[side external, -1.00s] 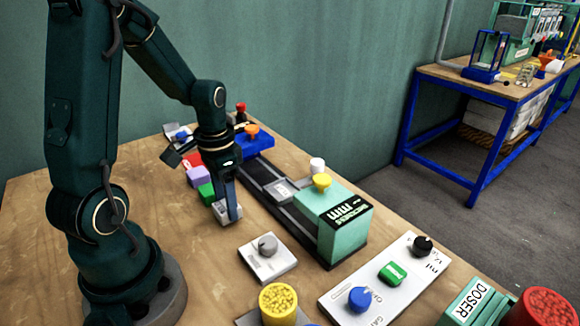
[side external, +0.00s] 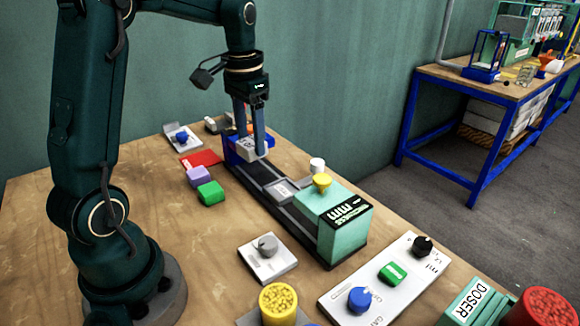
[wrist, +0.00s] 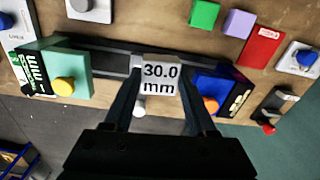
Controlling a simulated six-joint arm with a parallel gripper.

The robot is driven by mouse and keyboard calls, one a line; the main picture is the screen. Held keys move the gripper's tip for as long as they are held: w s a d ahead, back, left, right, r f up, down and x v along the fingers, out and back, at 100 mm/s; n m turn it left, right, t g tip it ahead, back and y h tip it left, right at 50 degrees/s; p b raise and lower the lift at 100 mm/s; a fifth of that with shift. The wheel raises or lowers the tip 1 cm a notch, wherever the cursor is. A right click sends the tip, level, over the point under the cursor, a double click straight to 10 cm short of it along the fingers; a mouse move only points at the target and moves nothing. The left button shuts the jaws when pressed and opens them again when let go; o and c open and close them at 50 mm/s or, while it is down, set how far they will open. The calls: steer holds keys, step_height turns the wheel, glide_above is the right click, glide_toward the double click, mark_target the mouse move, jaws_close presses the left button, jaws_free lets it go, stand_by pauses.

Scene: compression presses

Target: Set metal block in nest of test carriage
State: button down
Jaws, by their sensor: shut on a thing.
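My gripper (side external: 253,148) is shut on the metal block (wrist: 160,76), a pale block marked "30.0 mm" in the wrist view. The block also shows between the fingertips in the side view (side external: 243,152). It is held above the far part of a dark rail (side external: 240,173), near the blue end unit (side external: 231,150). A grey plate (side external: 281,188) on the rail, beside the green press (side external: 335,215), looks like the test carriage. Its nest is too small to make out. In the wrist view the block hides part of the rail.
A green block (side external: 210,193), a purple block (side external: 198,176) and a red plate (side external: 203,158) lie left of the rail. A grey-knob panel (side external: 267,257) stands in front. The press has a yellow knob (side external: 321,181); a white cylinder (side external: 317,165) stands behind it. Bare table lies at left.

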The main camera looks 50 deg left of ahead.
steer(key=w+d+f+m, duration=0.1)
steer(key=w+d+f, duration=0.1)
steer(key=w, duration=0.3)
steer(key=shift+w+d+f, duration=0.2)
steer(key=shift+w+f, duration=0.05)
steer(key=shift+f, duration=0.05)
steer(key=shift+f, duration=2.95)
steer(key=shift+f, duration=0.75)
steer(key=shift+c, duration=0.6)
jaws_free()
